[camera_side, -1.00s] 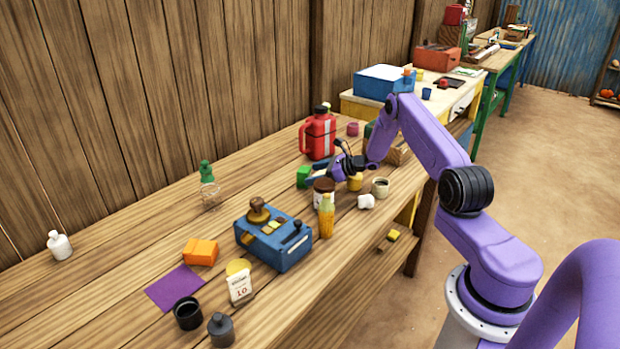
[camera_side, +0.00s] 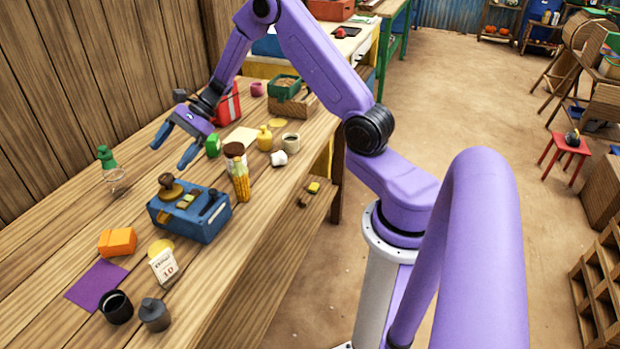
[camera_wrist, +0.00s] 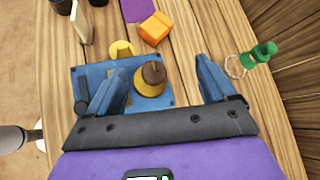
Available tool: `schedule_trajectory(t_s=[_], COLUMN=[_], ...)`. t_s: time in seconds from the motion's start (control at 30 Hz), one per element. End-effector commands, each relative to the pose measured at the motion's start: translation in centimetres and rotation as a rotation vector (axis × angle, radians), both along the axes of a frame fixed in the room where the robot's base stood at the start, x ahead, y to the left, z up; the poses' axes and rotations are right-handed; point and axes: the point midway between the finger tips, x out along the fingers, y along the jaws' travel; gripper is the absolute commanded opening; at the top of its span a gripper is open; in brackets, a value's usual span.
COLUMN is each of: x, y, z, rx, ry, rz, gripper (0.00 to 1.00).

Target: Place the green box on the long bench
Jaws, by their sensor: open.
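A second green, open-topped box (camera_side: 284,86) with brownish contents rests on a wooden crate farther along. My gripper (camera_side: 174,144) is open and empty, raised above the bench to the left of the small green box. In the wrist view, my gripper (camera_wrist: 161,66) points down over a blue case with a brass-and-brown knob; nothing is between its fingers. Neither green box shows clearly in the wrist view.
The blue case (camera_side: 190,213), a corn-filled jar (camera_side: 240,180), a yellow bottle (camera_side: 264,139) and a cup (camera_side: 290,141) stand on the bench. A red jug (camera_side: 228,105) is behind. Bare boards lie along the front edge.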

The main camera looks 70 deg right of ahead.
Motion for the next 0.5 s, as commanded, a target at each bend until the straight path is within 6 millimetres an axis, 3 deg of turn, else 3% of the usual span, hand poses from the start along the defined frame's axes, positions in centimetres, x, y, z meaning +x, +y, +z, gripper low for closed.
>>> schedule_trajectory(t_s=[0.03, 0.2, 0.33, 0.5], x=[-2.0, -9.5, -15.9, -24.0], y=[2.9, 9.5, 12.6, 13.9], z=[1.1, 3.3, 4.6, 5.8], rx=[-0.045, -0.191, -0.296, -0.424], ry=[-0.026, -0.114, -0.2, -0.341], rz=[0.126, 0.533, 0.841, 1.238], gripper=[0.84, 0.84, 0.84, 0.84])
